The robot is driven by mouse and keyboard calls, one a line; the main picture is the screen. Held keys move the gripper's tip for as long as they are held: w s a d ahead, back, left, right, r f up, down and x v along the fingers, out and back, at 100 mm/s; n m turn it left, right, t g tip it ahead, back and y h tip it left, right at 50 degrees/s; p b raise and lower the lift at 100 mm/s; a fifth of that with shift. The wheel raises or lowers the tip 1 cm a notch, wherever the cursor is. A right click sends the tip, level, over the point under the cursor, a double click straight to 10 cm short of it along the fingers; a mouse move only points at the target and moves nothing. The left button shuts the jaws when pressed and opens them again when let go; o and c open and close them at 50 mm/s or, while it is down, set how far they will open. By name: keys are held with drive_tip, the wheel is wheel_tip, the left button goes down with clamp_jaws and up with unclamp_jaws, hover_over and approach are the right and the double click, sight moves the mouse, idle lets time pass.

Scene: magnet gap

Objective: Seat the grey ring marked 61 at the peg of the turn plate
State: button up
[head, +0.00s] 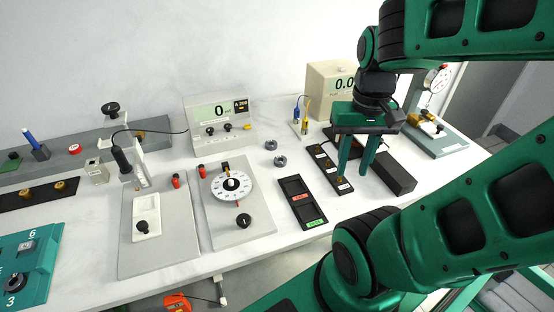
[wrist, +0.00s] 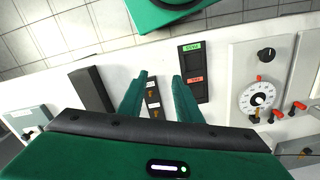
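Two small grey rings stand on the white bench, one further back (head: 271,145) and one nearer (head: 280,161); their marks are too small to read, so I cannot tell which is 61. The turn plate (head: 245,189) is a white round dial on a grey base, left of the rings; it also shows in the wrist view (wrist: 246,107). A small dark and brass part stands at its back edge; I cannot tell if it is the peg. My gripper (head: 355,175) is open, fingers down, over a black strip (head: 321,160) with brass pieces, seen between the fingers in the wrist view (wrist: 154,112).
A black two-pocket tray (head: 283,194) with red and green labels lies between dial and strip. A black block (head: 396,180) lies right of the strip. A meter reading 0 (head: 218,125) stands behind the dial. Bare bench surrounds the rings.

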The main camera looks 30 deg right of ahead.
drive_tip(key=o, duration=0.5)
drive_tip(key=shift+s+r, duration=0.2)
drive_tip(key=shift+s, duration=0.05)
drive_tip(key=shift+o, duration=0.2)
drive_tip(key=w+a+f+n, duration=0.2)
drive_tip(key=w+n, duration=0.7)
drive_tip(key=w, duration=0.3)
drive_tip(key=w+a+f+n, duration=0.1)
drive_tip(key=w+a+n, duration=0.1)
drive_tip(key=w+n, duration=0.85)
drive_tip(key=shift+m, duration=0.95)
drive_tip(key=f, duration=0.2)
drive_tip(key=w+f, duration=0.1)
drive_tip(key=f, duration=0.2)
drive_tip(key=shift+w+a+f, duration=0.15)
drive_tip(key=shift+f, duration=0.2)
drive_tip(key=shift+w+f, duration=0.2)
drive_tip(key=shift+f, duration=2.3)
